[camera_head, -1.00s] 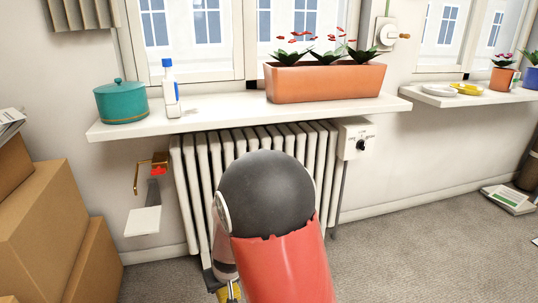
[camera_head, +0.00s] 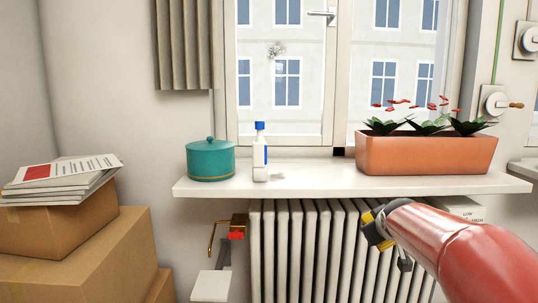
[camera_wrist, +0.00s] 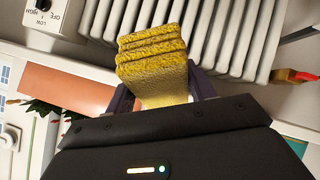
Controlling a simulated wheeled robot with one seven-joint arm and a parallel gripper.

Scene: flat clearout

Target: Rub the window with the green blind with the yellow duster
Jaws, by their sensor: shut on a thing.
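My gripper (camera_head: 376,230) is in front of the radiator, below the sill, at the right of the head view. It is shut on the yellow duster (camera_wrist: 155,62), a ribbed sponge-like block between the fingers in the wrist view. The duster is apart from any glass. A white-framed window (camera_head: 290,75) stands above the sill, with a grey speckled smudge (camera_head: 275,50) on its left pane. A grey-beige pleated hanging (camera_head: 185,45) is at its upper left. I see no clearly green blind; only a green cord (camera_head: 498,45) shows at the right.
On the sill (camera_head: 320,187) stand a teal pot (camera_head: 210,161), a white bottle with a blue cap (camera_head: 260,155) and an orange planter (camera_head: 425,155). A radiator (camera_head: 310,250) is below. Cardboard boxes (camera_head: 90,255) with papers fill the left. A wall bracket (camera_head: 232,230) juts out.

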